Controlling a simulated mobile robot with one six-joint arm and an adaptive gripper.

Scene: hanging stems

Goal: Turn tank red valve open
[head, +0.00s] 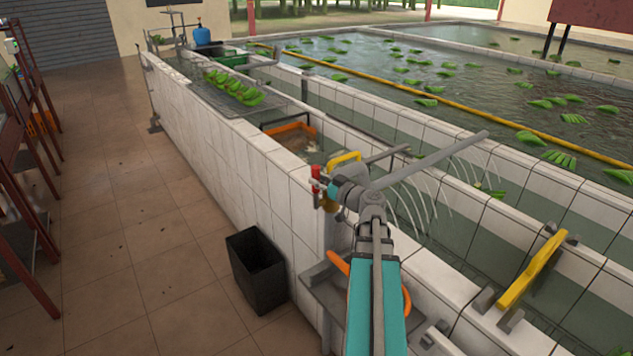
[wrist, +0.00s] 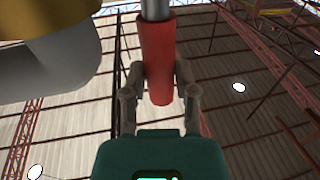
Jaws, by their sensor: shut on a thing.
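The red valve handle (head: 316,180) is at the tank's wall top in the head view, near a brass-coloured fitting (head: 330,204). In the wrist view the red handle (wrist: 156,50) hangs from a grey stem between my two fingers. My gripper (wrist: 158,85) is shut on the lower part of the handle. In the head view my gripper (head: 322,187) is small and partly hidden by my own arm. Thin jets of water (head: 430,205) arc from a grey pipe (head: 430,160) over the tank.
The white-tiled tank wall (head: 250,165) runs along the floor. A black bin (head: 257,270) stands against it. A yellow handle-like piece (head: 530,270) sits on the wall at right. Green bananas (head: 233,88) lie on a rack. The tiled floor (head: 120,220) at left is open.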

